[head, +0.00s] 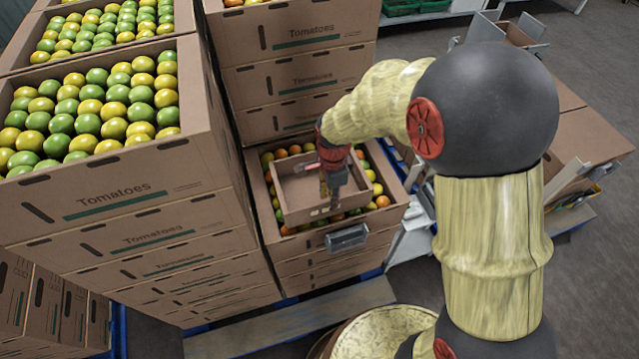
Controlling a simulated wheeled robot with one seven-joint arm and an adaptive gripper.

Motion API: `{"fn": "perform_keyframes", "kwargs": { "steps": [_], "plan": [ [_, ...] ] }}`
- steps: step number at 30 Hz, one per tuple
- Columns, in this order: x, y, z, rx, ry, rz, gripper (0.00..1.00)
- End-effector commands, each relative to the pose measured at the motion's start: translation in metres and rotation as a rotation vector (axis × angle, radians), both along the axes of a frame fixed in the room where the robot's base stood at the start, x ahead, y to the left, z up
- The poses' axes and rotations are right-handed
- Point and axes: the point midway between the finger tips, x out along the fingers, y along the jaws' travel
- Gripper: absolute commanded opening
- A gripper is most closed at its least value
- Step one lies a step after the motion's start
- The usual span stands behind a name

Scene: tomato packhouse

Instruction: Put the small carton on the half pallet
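The small carton (290,190) is an open, empty-looking brown box. It sits on top of the tomatoes in the top crate of a short stack, a little right of the picture's middle-left. My gripper (333,203) points down at the carton's right front part, with its fingers at or over the front wall. The fingers are small and dark here, so I cannot tell whether they are open or closed on the wall. Blue pallet edges (372,273) show under the stacks. I cannot tell which pallet is the half pallet.
Tall stacks of tomato cartons stand at left (140,215) and behind (300,75). A grey holder (347,237) hangs on the short stack's front. Open cartons and a table (590,140) stand at right, partly behind my arm. Grey floor (600,50) is clear at upper right.

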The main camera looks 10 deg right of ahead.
Motion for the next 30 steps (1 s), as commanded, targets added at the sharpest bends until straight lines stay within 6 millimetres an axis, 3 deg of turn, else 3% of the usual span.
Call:
{"fn": "perform_keyframes", "kwargs": {
  "steps": [11,20,28,30],
  "plan": [
    [0.002,0.000,-0.035,-0.001,0.003,-0.005,0.26],
    [0.006,0.001,-0.075,-0.001,0.004,-0.004,0.26],
    [0.007,0.001,-0.078,0.000,0.001,-0.004,0.26],
    [0.007,0.001,-0.078,0.000,0.001,-0.003,0.22]
  ]
}}
